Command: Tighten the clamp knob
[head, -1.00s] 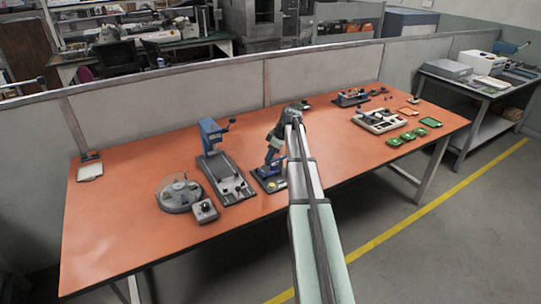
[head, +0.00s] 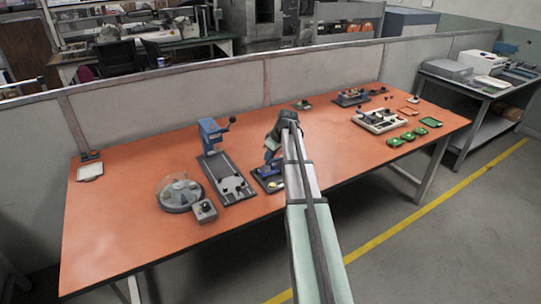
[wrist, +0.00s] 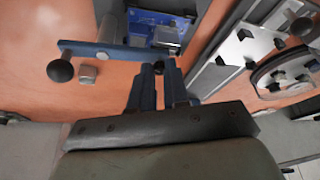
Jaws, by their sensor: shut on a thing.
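In the wrist view my gripper (wrist: 160,72) reaches up from the bottom, its two blue fingers close together. A small dark rounded piece, seemingly a knob (wrist: 158,66), shows between the fingertips, and the gripper is shut on it. The fingers hide most of it. I cannot tell its exact turn or whether it sits tight. A blue bar (wrist: 115,50) with a black ball end (wrist: 60,70) crosses just beyond the fingers to the left. In the head view my wrist is over the small dark-based fixture (head: 269,181) and partly hides it.
A blue lever press (head: 211,136) on a grey plate stands left of my arm. A round fixture with a clear cover (head: 180,194) and a small knobbed box (head: 204,210) are farther left. Green trays (head: 420,131) lie at right.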

